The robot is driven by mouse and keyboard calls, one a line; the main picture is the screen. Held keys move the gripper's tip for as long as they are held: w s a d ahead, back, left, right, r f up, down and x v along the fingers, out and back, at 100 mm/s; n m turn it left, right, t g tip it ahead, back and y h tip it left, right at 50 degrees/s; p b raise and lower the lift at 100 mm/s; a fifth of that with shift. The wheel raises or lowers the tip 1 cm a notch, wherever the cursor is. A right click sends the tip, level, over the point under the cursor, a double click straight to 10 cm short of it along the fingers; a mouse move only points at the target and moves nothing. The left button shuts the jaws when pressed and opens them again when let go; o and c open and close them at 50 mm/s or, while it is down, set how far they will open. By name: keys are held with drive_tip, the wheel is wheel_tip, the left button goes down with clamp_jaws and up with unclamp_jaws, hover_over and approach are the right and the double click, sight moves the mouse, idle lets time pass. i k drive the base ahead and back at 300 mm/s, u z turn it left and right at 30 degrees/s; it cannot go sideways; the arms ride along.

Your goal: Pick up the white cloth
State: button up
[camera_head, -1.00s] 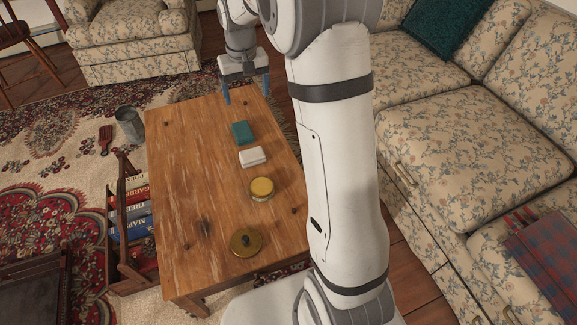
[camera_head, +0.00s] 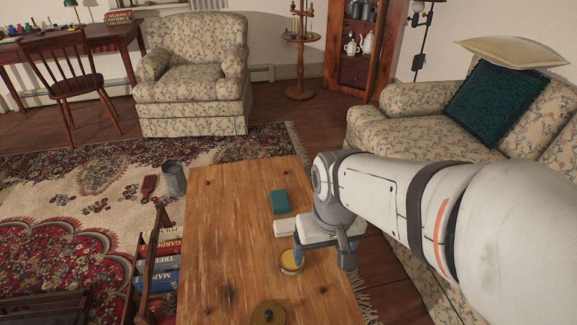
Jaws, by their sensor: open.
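The white cloth (camera_head: 283,228) is a small folded block on the wooden table (camera_head: 226,230). Its right part is hidden behind my gripper. My gripper (camera_head: 321,262) is open and points down, just to the right and in front of the cloth. I cannot tell how high the fingertips are above the table. Nothing shows between the fingers.
A green folded cloth (camera_head: 279,202) lies just behind the white one. A yellow-lidded tin (camera_head: 291,261) is close to the left finger. A floral sofa (camera_head: 400,130) stands to the right.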

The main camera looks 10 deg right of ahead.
sight(283, 226)
drive_tip(key=z, duration=0.05)
drive_tip(key=k, duration=0.5)
drive_tip(key=u, duration=0.6)
drive_tip(key=k, duration=1.8)
drive_tip(key=z, duration=0.5)
drive_tip(key=i, duration=1)
